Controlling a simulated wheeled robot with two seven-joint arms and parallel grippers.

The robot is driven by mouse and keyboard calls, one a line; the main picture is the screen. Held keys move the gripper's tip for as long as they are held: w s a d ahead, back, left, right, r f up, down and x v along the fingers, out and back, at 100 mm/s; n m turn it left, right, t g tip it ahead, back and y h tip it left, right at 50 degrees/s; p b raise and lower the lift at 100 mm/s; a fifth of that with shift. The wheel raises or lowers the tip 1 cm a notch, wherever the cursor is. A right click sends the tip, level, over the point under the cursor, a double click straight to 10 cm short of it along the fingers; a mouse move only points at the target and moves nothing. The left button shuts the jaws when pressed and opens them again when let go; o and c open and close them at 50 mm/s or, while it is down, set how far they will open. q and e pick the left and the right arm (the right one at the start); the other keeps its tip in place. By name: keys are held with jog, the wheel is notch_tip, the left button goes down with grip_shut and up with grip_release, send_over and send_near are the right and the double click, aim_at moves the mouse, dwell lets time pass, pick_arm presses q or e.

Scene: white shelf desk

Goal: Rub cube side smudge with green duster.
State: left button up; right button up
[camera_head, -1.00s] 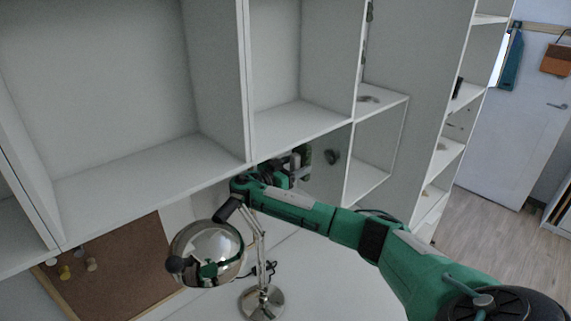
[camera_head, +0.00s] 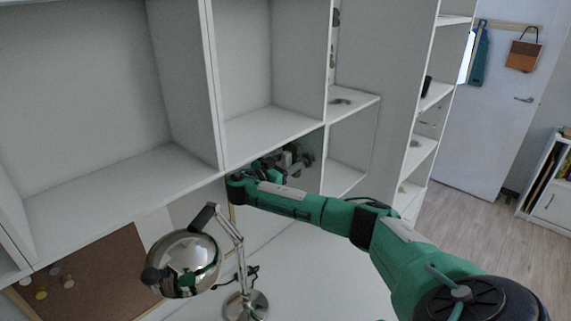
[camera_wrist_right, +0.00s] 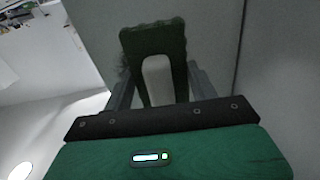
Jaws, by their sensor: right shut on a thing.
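My right gripper (camera_head: 284,166) reaches under the shelf, inside the open space below it. It also shows in the right wrist view (camera_wrist_right: 160,88), with its fingers closed around the pale handle of the green duster (camera_wrist_right: 174,38). The duster has a dark green, fuzzy pad and stands up between the fingers, close to a grey panel. In the head view, a dark round smudge (camera_head: 309,159) shows on the cube's side panel, right beside the gripper and duster. I cannot tell whether the pad touches it. My left gripper is out of view.
A chrome desk lamp (camera_head: 186,262) stands on the white desk in front of my right arm. A cork board (camera_head: 95,277) is at the lower left. The shelf edge (camera_head: 272,138) runs just above my gripper. Small dark things lie on the right shelves.

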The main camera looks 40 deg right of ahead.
jog(key=shift+d, duration=0.1)
jog(key=shift+d+b, duration=0.7)
jog(key=shift+d, duration=0.2)
dwell(0.3)
